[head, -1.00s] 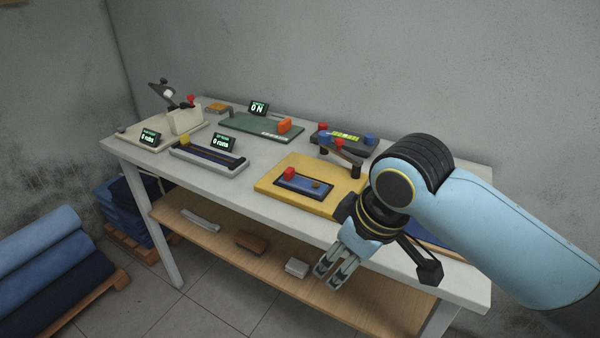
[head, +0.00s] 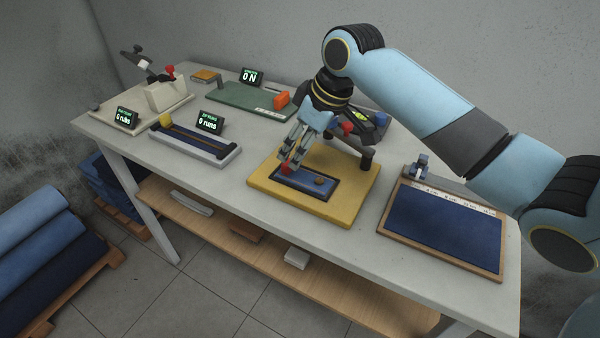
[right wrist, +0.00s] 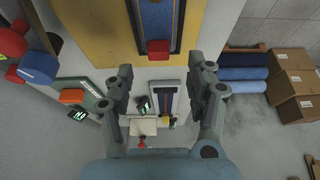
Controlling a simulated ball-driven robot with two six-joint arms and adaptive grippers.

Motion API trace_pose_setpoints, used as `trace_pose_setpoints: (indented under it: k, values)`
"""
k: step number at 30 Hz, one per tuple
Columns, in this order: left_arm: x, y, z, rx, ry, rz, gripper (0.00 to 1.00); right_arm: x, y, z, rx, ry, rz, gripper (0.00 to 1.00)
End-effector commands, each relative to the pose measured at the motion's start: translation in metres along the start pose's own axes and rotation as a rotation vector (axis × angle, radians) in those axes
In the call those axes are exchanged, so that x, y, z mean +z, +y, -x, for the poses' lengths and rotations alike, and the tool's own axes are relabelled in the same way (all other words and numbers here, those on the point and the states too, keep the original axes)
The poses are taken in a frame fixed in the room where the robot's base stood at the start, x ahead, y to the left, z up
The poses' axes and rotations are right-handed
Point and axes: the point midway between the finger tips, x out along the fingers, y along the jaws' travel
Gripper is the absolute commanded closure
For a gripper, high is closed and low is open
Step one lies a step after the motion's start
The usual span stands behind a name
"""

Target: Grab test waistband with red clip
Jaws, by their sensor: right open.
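In the right wrist view the strip (right wrist: 159,18) and red clip (right wrist: 158,48) show ahead of the open fingers (right wrist: 160,75), with no finger visibly touching the clip. My left gripper is out of view.
A post with an arm (head: 366,158) stands at the board's back right. A framed blue cloth panel (head: 440,231) lies right of it. A slotted fixture (head: 196,143) and a green board (head: 243,101) stand left and behind. Free tabletop (head: 220,185) lies left of the yellow board.

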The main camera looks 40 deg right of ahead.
Motion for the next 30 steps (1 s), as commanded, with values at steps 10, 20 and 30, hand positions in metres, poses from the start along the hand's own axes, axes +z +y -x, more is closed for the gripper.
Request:
trace_pose_setpoints:
  k: [10,20,30]
  values:
    - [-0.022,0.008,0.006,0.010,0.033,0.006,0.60,-0.003,-0.001,-0.044,-0.002,-0.001,-0.001,0.44]
    - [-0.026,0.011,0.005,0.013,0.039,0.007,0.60,-0.002,0.000,-0.056,0.002,0.000,0.002,0.44]
    - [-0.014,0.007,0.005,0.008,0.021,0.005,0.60,-0.002,0.000,-0.056,0.001,-0.001,0.001,0.86]
